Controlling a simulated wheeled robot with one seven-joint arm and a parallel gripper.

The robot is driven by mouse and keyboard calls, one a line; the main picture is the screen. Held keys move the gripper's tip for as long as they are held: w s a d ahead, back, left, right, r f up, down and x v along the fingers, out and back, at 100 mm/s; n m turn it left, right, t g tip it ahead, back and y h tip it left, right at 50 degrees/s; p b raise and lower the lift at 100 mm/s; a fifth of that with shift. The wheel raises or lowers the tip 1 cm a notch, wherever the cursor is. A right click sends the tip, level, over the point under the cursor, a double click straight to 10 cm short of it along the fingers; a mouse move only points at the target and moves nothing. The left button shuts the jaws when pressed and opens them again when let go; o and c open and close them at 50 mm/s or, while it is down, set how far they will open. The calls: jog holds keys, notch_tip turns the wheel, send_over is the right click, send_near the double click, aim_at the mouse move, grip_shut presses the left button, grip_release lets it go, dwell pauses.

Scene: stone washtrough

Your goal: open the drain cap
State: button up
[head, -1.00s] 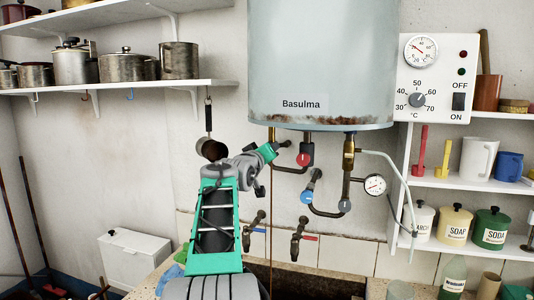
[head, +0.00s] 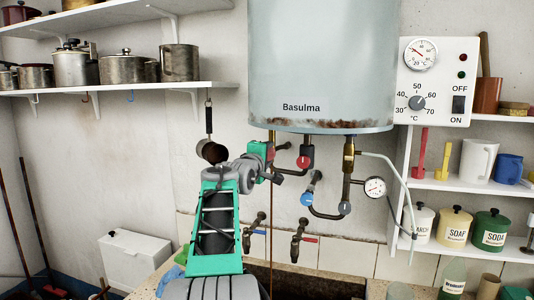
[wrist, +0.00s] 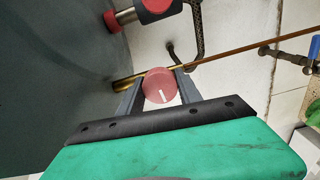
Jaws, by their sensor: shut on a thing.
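The drain cap (wrist: 159,86) is a round, dull red knob with a short white mark, seen in the wrist view on a brass-coloured fitting under the boiler. My gripper (wrist: 160,80) is shut on it, with one grey finger on each side. In the head view my gripper (head: 271,147) is just under the left part of the boiler's rusty lower rim. The large pale boiler (head: 320,65) hangs on the wall above.
A red-handled valve (head: 303,161), a blue-handled valve (head: 305,197) and a small pressure gauge (head: 375,186) stand close to the right. Two taps sit above the stone trough (head: 310,280).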

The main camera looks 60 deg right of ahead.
jog(key=shift+s+r+n, duration=0.1)
jog(key=shift+r+n, duration=0.1)
jog(key=shift+n, duration=0.5)
jog(key=o, duration=1.2)
jog(key=shift+s, duration=0.1)
jog(key=shift+o, duration=0.8)
jog(key=shift+f, duration=0.1)
jog(key=s+a+b, duration=0.1)
jog(key=a+b, duration=0.1)
jog(key=a, duration=0.5)
jog(key=shift+a+b, duration=0.4)
